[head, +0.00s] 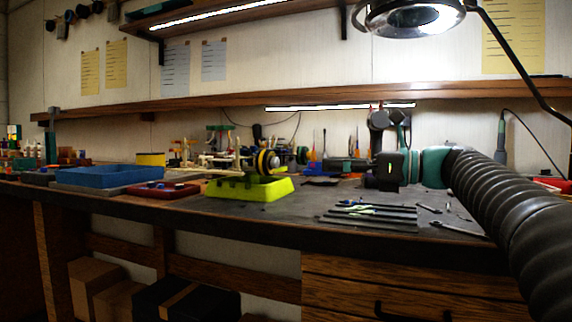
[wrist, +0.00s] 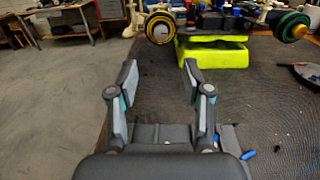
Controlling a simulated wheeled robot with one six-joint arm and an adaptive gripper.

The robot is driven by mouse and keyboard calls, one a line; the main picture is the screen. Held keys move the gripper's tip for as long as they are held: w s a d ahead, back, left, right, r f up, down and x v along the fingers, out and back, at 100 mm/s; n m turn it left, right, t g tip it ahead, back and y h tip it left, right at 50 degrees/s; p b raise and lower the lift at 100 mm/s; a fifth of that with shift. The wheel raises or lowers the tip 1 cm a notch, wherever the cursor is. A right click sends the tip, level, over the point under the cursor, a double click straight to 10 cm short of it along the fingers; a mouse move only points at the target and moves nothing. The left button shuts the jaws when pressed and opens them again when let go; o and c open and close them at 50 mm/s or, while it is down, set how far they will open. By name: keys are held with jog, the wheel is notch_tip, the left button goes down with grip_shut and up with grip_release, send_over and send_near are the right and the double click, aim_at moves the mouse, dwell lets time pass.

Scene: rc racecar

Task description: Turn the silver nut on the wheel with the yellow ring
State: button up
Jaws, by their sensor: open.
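The wheel with the yellow ring (head: 265,161) is on the car raised on a bright yellow-green stand (head: 250,189) in the head view. In the wrist view this wheel (wrist: 160,28) stands upright, facing me, with a pale silver centre; the nut is too small to make out clearly. My gripper (wrist: 159,76) is open and empty, its two fingers apart, pointing towards the wheel. A clear gap lies between the fingertips and the wheel. A wheel with a green ring (wrist: 291,27) is at the car's right in the wrist view.
A blue tray (head: 110,177) and a red tray (head: 160,190) lie left of the stand on the bench. Dark strips and tools (head: 370,214) lie at the front right. A lamp (head: 412,17) hangs above. The bench edge runs below my gripper.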

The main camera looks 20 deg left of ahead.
aim_at(278, 162)
jog(key=a, duration=0.7)
jog(key=w+a, duration=0.1)
jog(key=a, duration=0.3)
jog(key=shift+a+b, duration=0.1)
jog(key=shift+b, duration=0.25)
jog(key=shift+c, duration=0.3)
grip_shut()
